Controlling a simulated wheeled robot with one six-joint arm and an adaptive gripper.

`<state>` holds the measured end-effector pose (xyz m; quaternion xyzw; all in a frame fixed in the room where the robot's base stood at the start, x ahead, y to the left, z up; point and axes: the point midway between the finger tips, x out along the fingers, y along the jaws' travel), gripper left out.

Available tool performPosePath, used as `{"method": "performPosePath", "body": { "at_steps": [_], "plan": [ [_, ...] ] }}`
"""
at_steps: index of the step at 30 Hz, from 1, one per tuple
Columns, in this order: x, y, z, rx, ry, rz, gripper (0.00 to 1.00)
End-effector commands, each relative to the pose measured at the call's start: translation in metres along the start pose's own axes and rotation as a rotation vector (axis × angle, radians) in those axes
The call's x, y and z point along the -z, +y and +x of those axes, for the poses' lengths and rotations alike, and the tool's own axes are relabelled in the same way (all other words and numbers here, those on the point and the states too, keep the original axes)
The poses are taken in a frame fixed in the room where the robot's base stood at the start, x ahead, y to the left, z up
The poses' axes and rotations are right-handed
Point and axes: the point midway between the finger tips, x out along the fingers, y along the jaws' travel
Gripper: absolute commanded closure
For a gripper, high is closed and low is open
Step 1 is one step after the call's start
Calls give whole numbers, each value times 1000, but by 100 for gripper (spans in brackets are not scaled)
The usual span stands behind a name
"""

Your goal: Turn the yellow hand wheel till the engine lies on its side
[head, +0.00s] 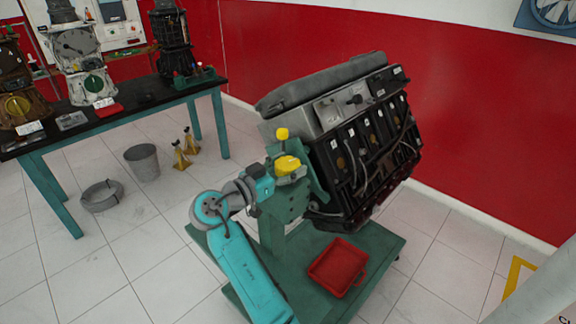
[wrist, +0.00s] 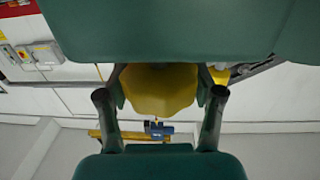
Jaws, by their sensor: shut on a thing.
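The yellow hand wheel (head: 288,165) sits on the green engine stand (head: 283,212). My gripper (head: 275,172) reaches it from the left and is shut on it. In the wrist view the hand wheel (wrist: 158,88) lies between the two dark fingers of my gripper (wrist: 160,97), one at each side. The engine (head: 345,135) hangs on the stand, tilted, with its grey top cover sloping and its black side facing the camera. The mount behind the wheel is partly hidden by my arm. A yellow knob (head: 282,134) stands just above the wheel.
A red tray (head: 338,267) lies on the green base of the stand. A table (head: 140,98) with several smaller engines stands at the left. A grey bucket (head: 142,162), a hose coil (head: 101,195) and yellow jack stands (head: 185,150) are on the floor. Floor at lower left is clear.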

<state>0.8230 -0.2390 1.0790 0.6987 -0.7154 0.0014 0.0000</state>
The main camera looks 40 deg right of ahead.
Motion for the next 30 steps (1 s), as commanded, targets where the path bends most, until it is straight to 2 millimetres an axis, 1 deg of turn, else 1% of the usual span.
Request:
{"method": "performPosePath", "body": {
  "at_steps": [6, 12, 18, 30],
  "plan": [
    [-2, 0, 1, -140, -3, -4, 68],
    [-2, 0, 1, -217, -3, -5, 68],
    [-3, 1, 1, -251, -4, -5, 68],
    [-3, 1, 1, -257, -5, -6, 68]
  ]
}}
